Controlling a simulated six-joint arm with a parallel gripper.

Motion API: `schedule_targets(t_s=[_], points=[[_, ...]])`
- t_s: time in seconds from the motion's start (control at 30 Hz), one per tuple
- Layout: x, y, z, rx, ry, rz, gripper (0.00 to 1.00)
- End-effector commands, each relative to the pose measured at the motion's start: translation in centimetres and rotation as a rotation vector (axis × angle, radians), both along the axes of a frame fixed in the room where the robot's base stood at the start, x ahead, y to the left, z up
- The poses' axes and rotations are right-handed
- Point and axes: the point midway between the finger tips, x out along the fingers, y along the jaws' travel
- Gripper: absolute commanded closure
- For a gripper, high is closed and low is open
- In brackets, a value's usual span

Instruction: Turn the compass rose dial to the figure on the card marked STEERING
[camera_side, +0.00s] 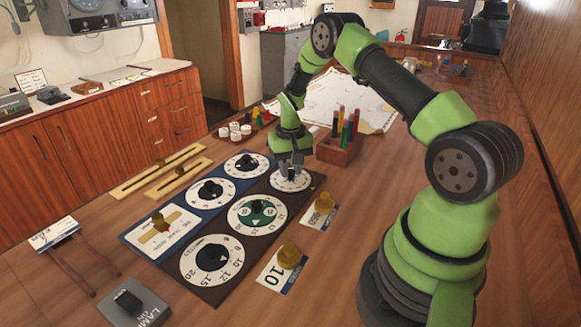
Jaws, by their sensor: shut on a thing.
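My gripper (291,174) points down and is shut at the white dial (281,186) in the far right corner of the dark panel (184,285). It hides that dial's knob and much of its face. A green-centred dial (236,215) with a white ring stands in front of it, and a black-knobbed dial (212,258) is nearest. I cannot tell for certain which is the compass rose dial. One card (272,279) reads 10, with a brass weight or knob on it. Another card (314,222) lies behind it, its figure unclear. I cannot read STEERING on any card.
A wooden pen box (338,152) stands close behind my gripper to the right. A chart (340,97) lies behind. A lamp switch box (133,303) is at front left.

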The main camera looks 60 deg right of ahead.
Motion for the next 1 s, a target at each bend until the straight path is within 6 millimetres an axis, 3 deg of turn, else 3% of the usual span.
schedule_targets(t_s=[0.47, 0.5, 0.6, 0.87, 1.0], points=[[0.0, 0.0, 0.0, 0.001, 0.002, -0.02, 0.99], [0.0, 0.1, 0.0, 0.002, 0.002, -0.02, 0.68], [0.0, 0.0, 0.0, 0.001, 0.002, -0.019, 0.49], [0.0, 0.0, 0.1, 0.001, 0.001, -0.018, 0.49], [0.1, 0.0, 1.2, -0.001, -0.003, -0.018, 0.49]])
